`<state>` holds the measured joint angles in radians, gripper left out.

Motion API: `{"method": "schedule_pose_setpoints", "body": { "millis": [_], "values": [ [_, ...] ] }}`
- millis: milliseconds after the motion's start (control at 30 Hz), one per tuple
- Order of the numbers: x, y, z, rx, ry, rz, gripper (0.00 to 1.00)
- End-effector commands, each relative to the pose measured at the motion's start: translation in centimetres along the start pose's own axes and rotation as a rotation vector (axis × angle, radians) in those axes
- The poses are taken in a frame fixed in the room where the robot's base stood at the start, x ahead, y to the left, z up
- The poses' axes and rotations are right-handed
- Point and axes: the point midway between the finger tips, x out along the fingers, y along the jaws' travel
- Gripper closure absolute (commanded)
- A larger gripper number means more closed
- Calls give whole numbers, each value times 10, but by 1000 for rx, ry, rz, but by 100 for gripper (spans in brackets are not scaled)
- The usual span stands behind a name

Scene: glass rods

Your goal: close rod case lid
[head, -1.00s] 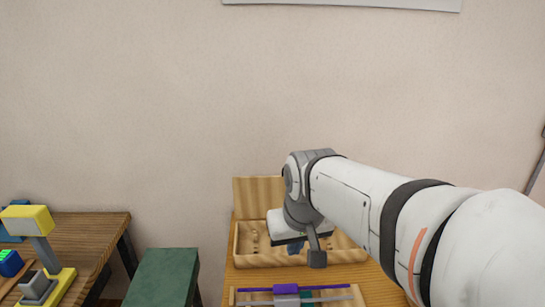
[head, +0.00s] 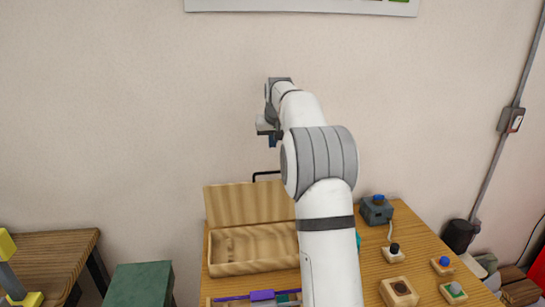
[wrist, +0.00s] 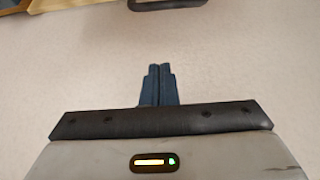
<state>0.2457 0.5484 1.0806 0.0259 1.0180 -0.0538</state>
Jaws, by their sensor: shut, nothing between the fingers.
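The wooden rod case (head: 235,268) sits on the table in the head view, with its tray facing up. Its lid (head: 245,205) stands open and upright along the back edge. My arm hides the right part of both. My gripper (head: 272,143) is raised above the lid, near the wall, and is shut and empty. In the wrist view the closed blue fingertips (wrist: 159,68) touch nothing, with plain wall behind them.
A black handle-like bar (head: 266,173) rises behind the lid. A rack with a purple-capped rod (head: 262,295) lies in front of the case. Button boxes (head: 399,291) and a grey box with a blue knob (head: 377,210) stand to the right. A green stool (head: 142,284) is at left.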

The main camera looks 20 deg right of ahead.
Motion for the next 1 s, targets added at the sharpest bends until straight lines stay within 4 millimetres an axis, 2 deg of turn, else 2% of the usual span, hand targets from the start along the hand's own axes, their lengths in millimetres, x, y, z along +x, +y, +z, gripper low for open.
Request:
{"method": "schedule_pose_setpoints", "body": {
  "millis": [167,500,767,1000],
  "values": [
    [26,0,0,0,-4,0,100],
    [95,0,1,0,-2,0,100],
    [83,1,28,1,-1,0,100],
    [81,1,38,1,-1,1,100]
  ]
}}
